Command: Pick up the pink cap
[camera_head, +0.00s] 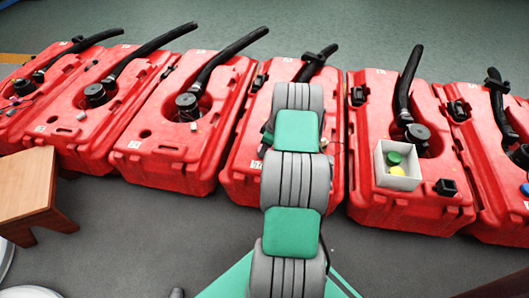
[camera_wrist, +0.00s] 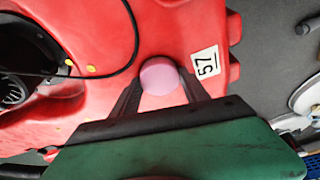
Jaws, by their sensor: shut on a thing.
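The pink cap (camera_wrist: 159,76) shows in the wrist view as a round pale pink disc. My gripper (camera_wrist: 160,84) is shut on it, with one dark finger on each side. Behind the cap lies the red surface of a tank (camera_wrist: 100,30); I cannot tell how far the cap is above it. In the head view my arm covers the middle tank, and the cap and gripper are hidden there.
Red tanks (camera_head: 180,150) with black hoses stand in a row. A white box (camera_head: 382,176) with a green and a yellow cap sits on the tank to the right. A wooden table (camera_head: 22,182) is at left. Grey floor (camera_head: 150,240) in front is mostly clear.

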